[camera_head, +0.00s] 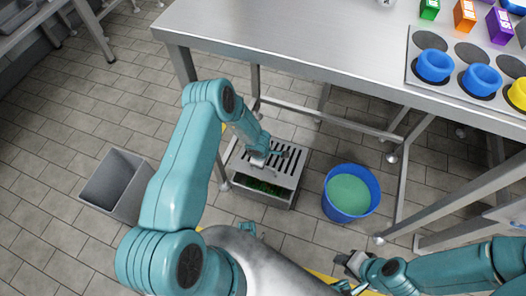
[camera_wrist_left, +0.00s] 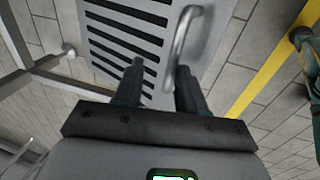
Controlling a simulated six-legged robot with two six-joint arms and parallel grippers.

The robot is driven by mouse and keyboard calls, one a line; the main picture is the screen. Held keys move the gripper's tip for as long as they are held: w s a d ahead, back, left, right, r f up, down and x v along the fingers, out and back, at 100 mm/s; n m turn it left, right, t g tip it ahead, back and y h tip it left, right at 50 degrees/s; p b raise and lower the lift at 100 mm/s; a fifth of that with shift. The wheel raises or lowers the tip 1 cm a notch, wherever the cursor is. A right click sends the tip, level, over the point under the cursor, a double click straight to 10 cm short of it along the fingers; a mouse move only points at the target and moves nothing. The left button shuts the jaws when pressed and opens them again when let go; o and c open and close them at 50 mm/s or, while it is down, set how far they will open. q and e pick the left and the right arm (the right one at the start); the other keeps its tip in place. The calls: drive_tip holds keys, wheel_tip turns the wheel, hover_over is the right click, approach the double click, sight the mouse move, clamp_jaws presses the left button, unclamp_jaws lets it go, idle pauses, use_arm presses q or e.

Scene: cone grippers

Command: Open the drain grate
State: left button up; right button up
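The drain grate (camera_head: 283,160) is a grey slotted metal cover on a box-like drain (camera_head: 285,201) in the floor area under the table edge. Green matter (camera_head: 262,187) shows in the gap at its near side. In the left wrist view the grate (camera_wrist_left: 125,30) has dark slots and a curved metal handle (camera_wrist_left: 183,45). My left gripper (camera_head: 262,160) is at the grate; in the wrist view its fingers (camera_wrist_left: 160,82) are apart, with the handle's lower end between them in the picture. Whether they touch it I cannot tell. My right gripper (camera_head: 343,272) is open and empty, low at the front.
A blue bucket (camera_head: 374,195) of green liquid stands right of the drain. A grey open bin (camera_head: 117,184) stands left. A steel table (camera_head: 300,40) with legs and rails overhangs behind, holding coloured rings and boxes.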

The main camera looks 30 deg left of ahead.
wheel_tip(320, 180, up, 17)
drive_tip(key=s+p, duration=0.1)
drive_tip(key=p, duration=1.6)
drive_tip(key=shift+a+r, duration=0.15)
idle(0.8)
